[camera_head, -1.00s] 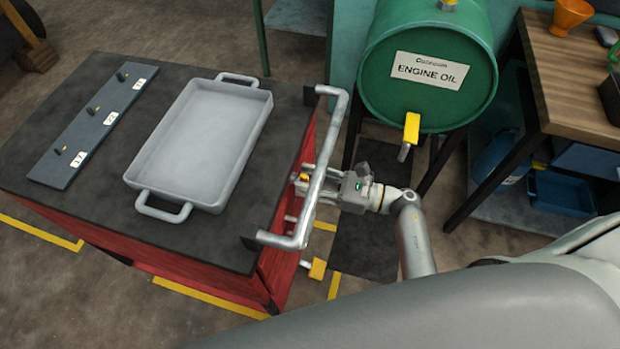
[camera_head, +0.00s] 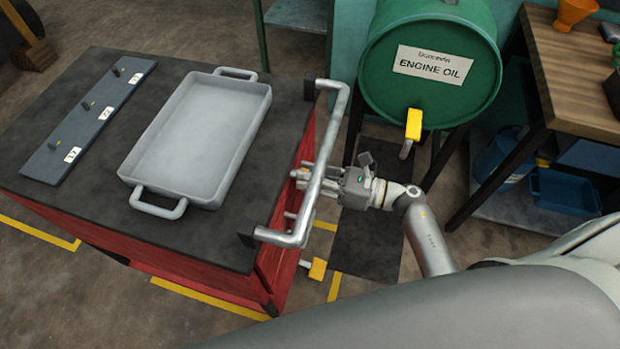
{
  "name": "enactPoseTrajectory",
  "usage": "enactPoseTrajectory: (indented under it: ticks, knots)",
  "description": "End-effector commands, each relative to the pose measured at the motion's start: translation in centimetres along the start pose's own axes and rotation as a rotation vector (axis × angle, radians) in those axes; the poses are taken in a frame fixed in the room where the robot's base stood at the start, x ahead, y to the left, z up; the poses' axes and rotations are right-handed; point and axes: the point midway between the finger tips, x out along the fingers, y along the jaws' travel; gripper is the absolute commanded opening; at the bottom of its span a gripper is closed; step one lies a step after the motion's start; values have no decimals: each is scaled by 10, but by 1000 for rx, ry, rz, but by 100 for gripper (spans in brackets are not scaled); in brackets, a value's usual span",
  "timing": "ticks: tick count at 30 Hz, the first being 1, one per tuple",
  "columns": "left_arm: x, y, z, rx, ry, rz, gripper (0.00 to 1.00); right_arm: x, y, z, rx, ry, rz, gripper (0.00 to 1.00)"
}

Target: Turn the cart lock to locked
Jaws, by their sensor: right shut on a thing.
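The red cart (camera_head: 278,262) with a black top stands at the left, with a silver push handle (camera_head: 323,180) along its right side. My right gripper (camera_head: 303,177) reaches in from the right, under the handle, to the cart's right side. It is shut on a small part with a bit of orange-yellow, seemingly the cart lock (camera_head: 304,172), mostly hidden by the fingers and handle. I cannot read the lock's position. My left gripper is not in view.
A grey tray (camera_head: 158,199) and a plate with several pegs (camera_head: 75,138) lie on the cart. A yellow-ended lever (camera_head: 317,268) sticks out lower on its side. A green engine oil drum (camera_head: 428,75) and a wooden bench (camera_head: 580,75) stand at the right.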

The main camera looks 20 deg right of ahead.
Motion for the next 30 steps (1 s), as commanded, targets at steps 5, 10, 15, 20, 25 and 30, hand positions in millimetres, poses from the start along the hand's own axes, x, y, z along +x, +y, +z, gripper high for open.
enactPoseTrajectory:
  ticks: [5,10,15,20,25,30]
  knots:
    - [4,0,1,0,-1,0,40,-1,0,-1,167,4,2,0]
    - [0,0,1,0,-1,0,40,-1,-1,0,330,4,1,0]
    - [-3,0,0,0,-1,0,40,-1,-2,0,491,5,-1,0]
    - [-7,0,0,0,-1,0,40,-1,-3,0,643,4,-1,0]
    - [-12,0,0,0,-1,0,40,-1,-4,0,804,3,-2,0]
    - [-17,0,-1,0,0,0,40,-1,-4,-1,961,3,-2,0]
